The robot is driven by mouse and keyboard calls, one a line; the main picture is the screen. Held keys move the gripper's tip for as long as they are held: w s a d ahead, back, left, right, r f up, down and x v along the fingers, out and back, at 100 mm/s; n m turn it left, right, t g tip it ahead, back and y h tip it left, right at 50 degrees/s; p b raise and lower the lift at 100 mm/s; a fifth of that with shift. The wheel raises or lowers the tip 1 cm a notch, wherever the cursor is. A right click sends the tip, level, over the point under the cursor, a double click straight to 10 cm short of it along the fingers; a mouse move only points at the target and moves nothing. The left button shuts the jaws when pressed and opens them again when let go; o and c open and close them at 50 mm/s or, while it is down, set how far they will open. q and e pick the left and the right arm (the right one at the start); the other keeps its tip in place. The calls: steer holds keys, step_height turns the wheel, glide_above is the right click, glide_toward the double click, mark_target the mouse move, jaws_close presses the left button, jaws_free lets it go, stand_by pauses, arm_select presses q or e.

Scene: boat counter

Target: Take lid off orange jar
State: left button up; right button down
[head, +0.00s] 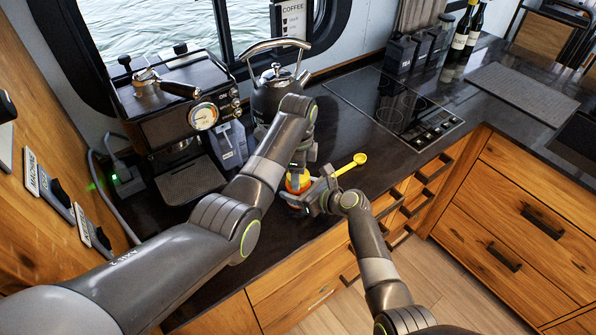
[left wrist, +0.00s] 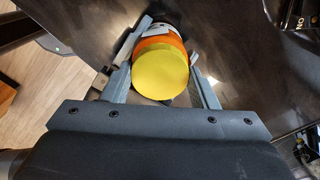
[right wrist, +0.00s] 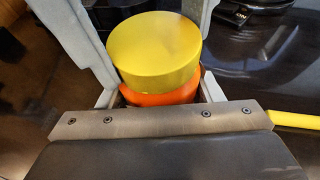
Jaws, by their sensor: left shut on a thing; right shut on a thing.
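The orange jar (head: 292,187) stands upright on the dark counter, mostly hidden by my grippers in the head view. It shows under its round yellow lid in the left wrist view (left wrist: 160,43) and right wrist view (right wrist: 158,96). The yellow lid (right wrist: 155,48) sits directly above the jar; I cannot tell if a small gap separates them. My left gripper (head: 301,166) comes down from above, its fingers shut on either side of the lid (left wrist: 161,75). My right gripper (head: 304,193) comes in low from the right, its fingers shut around the orange body.
A yellow scoop (head: 349,164) sticks out right of the jar, beside my right gripper. A kettle (head: 272,92) stands close behind, and an espresso machine (head: 170,110) to the left. The cooktop (head: 390,105) is to the right. The counter's front edge is close to the grippers.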

arm_select(q)
steer(key=shift+n, duration=1.2)
steer(key=o, duration=1.1)
steer(key=shift+c, duration=0.2)
step_height(320, 180, up, 4)
steer(key=shift+r, duration=0.3)
steer(key=shift+c, duration=0.3)
steer(key=shift+r+m, duration=0.55)
steer(key=shift+m, duration=0.55)
step_height(320, 180, up, 2)
steer(key=m, duration=0.4)
steer(key=shift+m, duration=0.3)
steer(key=shift+f, duration=3.85)
